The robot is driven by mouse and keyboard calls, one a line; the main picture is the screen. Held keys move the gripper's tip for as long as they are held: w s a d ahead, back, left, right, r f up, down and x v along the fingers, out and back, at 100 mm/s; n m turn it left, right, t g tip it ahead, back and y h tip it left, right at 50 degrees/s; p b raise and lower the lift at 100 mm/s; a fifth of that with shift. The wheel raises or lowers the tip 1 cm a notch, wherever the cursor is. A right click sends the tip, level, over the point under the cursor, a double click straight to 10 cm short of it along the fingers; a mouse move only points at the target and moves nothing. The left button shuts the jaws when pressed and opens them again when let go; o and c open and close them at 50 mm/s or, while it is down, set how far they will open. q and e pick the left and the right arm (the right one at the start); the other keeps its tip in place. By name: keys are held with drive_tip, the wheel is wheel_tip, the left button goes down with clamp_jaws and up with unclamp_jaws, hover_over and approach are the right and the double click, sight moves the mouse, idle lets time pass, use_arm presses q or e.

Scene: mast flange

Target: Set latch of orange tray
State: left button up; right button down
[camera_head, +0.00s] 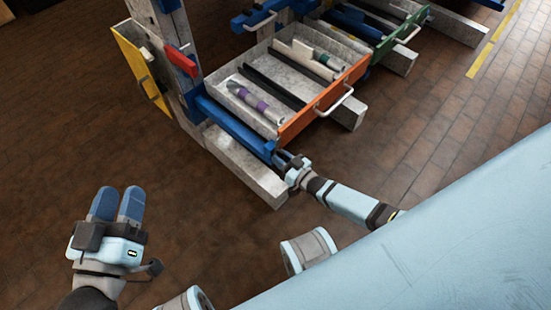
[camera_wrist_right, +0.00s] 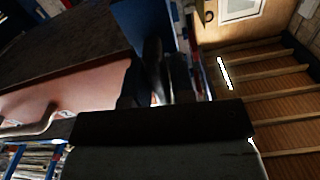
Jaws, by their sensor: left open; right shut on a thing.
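The orange tray (camera_head: 322,104) is a grey open drawer with an orange front and a pale handle (camera_head: 335,101). Several tools and dark dividers lie in it. A blue bar (camera_head: 235,125) runs along its left side, above a grey beam. My right gripper (camera_head: 284,160) is shut on the near end of this bar, just left of the orange front. The right wrist view shows the orange front (camera_wrist_right: 60,88) at left and a blue part (camera_wrist_right: 140,35) by the dark fingers, which hide the grip. My left gripper (camera_head: 117,204) is open and empty at lower left, over the floor.
A red block (camera_head: 181,60) sits on the grey post, with a yellow-fronted drawer (camera_head: 141,66) left of it. A green-fronted tray (camera_head: 402,32) stands behind the orange one. Grey feet stick out on the floor. The brown floor at front left is clear.

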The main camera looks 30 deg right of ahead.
use_arm(q)
drive_tip(key=shift+a+r, duration=0.2)
use_arm(e)
drive_tip(key=shift+n, duration=0.6)
use_arm(q)
drive_tip(key=shift+s+f, duration=0.1)
drive_tip(key=shift+f, duration=0.05)
use_arm(e)
drive_tip(key=c, duration=1.1)
unclamp_jaws()
use_arm(q)
drive_tip(key=shift+r, duration=0.25)
drive_tip(key=shift+a+r+t+p, duration=0.2)
drive_tip(key=shift+r+t+p, duration=0.2)
drive_tip(key=shift+r+p, duration=0.55)
drive_tip(key=shift+a+r+t+p, duration=0.2)
drive_tip(key=shift+r+t+p, duration=0.2)
drive_tip(key=shift+r+p, duration=0.55)
use_arm(e)
drive_tip(key=shift+v, duration=6.9)
use_arm(q)
drive_tip(key=shift+s+f+n, duration=0.1)
drive_tip(key=shift+n, duration=0.2)
